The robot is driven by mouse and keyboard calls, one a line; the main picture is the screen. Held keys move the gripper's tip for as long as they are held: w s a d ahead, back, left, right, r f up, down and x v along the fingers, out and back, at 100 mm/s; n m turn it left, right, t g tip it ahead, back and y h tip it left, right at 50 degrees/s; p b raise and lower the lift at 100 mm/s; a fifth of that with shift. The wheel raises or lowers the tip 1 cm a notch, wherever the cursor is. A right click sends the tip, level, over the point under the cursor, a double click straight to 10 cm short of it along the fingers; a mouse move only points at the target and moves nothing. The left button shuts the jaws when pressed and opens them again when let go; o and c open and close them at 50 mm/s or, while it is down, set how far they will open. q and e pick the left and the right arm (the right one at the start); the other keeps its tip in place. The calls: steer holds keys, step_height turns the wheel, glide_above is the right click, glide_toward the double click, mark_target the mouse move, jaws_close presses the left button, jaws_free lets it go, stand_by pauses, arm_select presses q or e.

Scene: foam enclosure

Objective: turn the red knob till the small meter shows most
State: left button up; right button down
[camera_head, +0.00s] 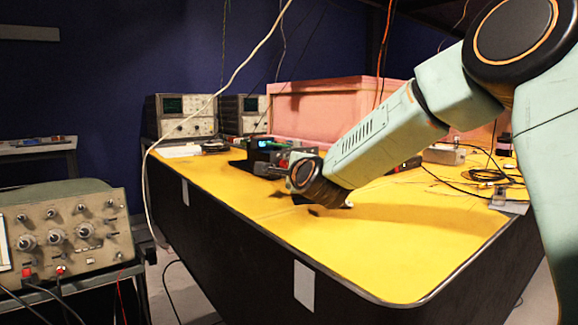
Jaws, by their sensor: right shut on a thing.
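A small dark device (262,154) with a small lit display (267,143) stands on the yellow table top, near the middle of the view. The display's reading is too small to make out. A small patch of red, the red knob (284,163), shows at the device's right side. My right arm reaches in from the right, and my right gripper (277,170) is at the device, shut on the red knob. The wrist and the dark finger parts hide most of the grip. My left gripper is out of view.
A pink foam box (322,108) stands behind the device. Two bench instruments (182,117) stand at the back left. Loose cables (487,176) and a small metal box (444,154) lie at the right. The front of the yellow table (385,258) is clear.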

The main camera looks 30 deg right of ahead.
stand_by(0.4)
steer(key=c, duration=1.2)
jaws_free()
steer(key=shift+o, duration=0.2)
steer(key=m, duration=0.1)
steer(key=m+g+y, duration=0.1)
steer(key=m, duration=0.2)
steer(key=shift+d+r+m+y, duration=0.2)
steer(key=shift+r+m+y, duration=0.1)
steer(key=shift+y, duration=0.1)
steer(key=m+g+y, duration=0.1)
steer(key=m, duration=0.2)
steer(key=shift+d+r+y, duration=0.1)
steer(key=shift+d+y, duration=0.05)
steer(key=shift+y, duration=0.15)
steer(key=shift+m+g+y, duration=0.3)
steer(key=shift+m+y, duration=0.5)
steer(key=shift+m, duration=0.2)
